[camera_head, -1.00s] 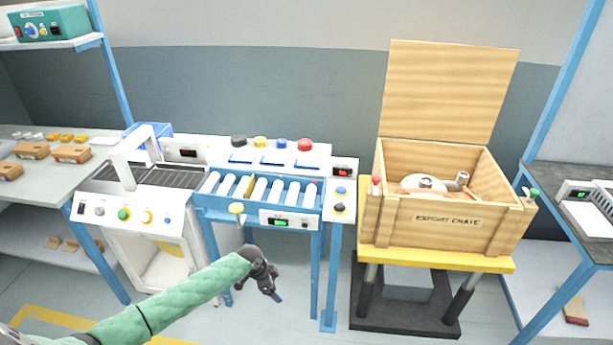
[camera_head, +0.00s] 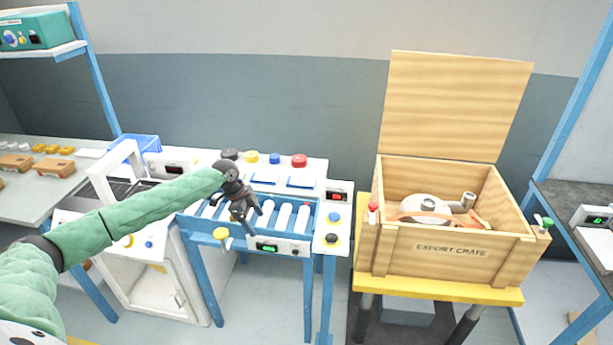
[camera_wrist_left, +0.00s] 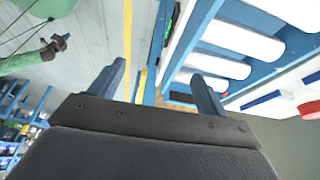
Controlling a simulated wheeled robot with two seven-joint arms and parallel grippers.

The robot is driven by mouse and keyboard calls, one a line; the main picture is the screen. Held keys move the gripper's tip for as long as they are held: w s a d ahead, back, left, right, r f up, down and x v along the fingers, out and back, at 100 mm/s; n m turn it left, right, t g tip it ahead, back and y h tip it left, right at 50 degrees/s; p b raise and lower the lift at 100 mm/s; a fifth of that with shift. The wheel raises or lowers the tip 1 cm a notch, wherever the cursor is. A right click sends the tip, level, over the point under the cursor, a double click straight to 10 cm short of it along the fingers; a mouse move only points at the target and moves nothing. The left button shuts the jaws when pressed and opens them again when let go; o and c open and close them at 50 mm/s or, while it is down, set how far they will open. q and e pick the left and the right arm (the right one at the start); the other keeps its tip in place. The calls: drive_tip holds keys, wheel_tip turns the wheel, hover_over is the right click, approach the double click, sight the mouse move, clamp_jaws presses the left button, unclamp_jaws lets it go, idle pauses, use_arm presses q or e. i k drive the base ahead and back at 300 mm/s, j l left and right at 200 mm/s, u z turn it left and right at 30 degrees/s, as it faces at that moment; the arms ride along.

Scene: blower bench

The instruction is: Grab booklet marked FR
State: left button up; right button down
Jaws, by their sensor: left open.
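No marking FR can be read in any view, and I cannot pick out the booklet. Flat blue pieces lie on the white ledge behind the rollers, one (camera_head: 265,178) near the middle and one (camera_head: 301,182) further right; I cannot tell what they are. My left gripper (camera_head: 249,212) is over the left part of the roller conveyor (camera_head: 228,236), in front of the ledge. Its two fingers stand apart with nothing between them in the left wrist view (camera_wrist_left: 157,74). A dark gripper on a green arm, seemingly my right one (camera_wrist_left: 55,46), shows small there; its jaws are unclear.
An open wooden export crate (camera_head: 440,252) stands right of the conveyor, holding a round grey blower part (camera_head: 424,207). Coloured knobs, such as a red one (camera_head: 299,160), line the ledge's back. A blue bin (camera_head: 135,143) is behind the left machine. A shelf post (camera_head: 95,75) stands left.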

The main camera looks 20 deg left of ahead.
sight(292, 182)
drive_tip(key=i, duration=1.05)
